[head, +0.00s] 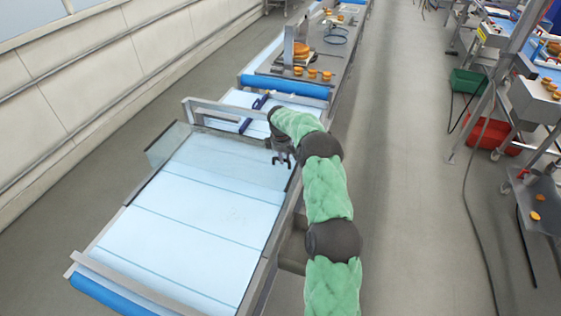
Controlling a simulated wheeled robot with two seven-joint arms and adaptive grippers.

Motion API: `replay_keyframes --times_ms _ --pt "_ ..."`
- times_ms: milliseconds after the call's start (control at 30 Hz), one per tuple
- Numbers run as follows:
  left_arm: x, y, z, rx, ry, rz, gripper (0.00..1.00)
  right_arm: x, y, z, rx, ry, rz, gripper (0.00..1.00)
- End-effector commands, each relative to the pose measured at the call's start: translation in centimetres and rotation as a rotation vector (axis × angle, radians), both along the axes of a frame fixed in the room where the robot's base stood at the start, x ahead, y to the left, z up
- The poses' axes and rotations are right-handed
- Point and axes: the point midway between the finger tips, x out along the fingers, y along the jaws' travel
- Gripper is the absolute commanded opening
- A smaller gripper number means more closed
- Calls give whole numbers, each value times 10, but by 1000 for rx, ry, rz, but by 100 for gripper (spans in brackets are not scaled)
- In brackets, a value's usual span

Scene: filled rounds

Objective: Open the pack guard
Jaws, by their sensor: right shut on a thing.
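The pack guard (222,158) is a clear, see-through panel across the far part of the pale blue belt (200,215), just in front of a grey frame bar (225,109). The belt shows through it. My right arm, in a green sleeve with dark joints, reaches up from the bottom and bends left to the guard's right side. My right gripper (282,160) points down there and is shut at the guard; the exact part it grips is too small to make out. How far the panel is tilted is hard to tell. My left gripper is out of view.
Beyond the guard, the line continues with dark blue rails (254,113), a blue roller (284,87) and a grey table with orange-brown rounds (298,71). A wall runs along the left. Green (468,82) and red (490,134) bins stand right of the open floor aisle.

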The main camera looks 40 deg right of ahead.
Motion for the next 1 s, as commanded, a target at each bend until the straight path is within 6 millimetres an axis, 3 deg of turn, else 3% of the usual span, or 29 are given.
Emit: replay_keyframes --times_ms 467,500,567,1000 --pt "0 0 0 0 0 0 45 2 -3 -1 2 2 0 0" --pt "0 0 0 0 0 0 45 2 -3 -1 2 2 0 36" --pt "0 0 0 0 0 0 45 2 -3 -1 2 2 0 49" --pt "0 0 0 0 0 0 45 2 -2 8 0 -1 0 49"
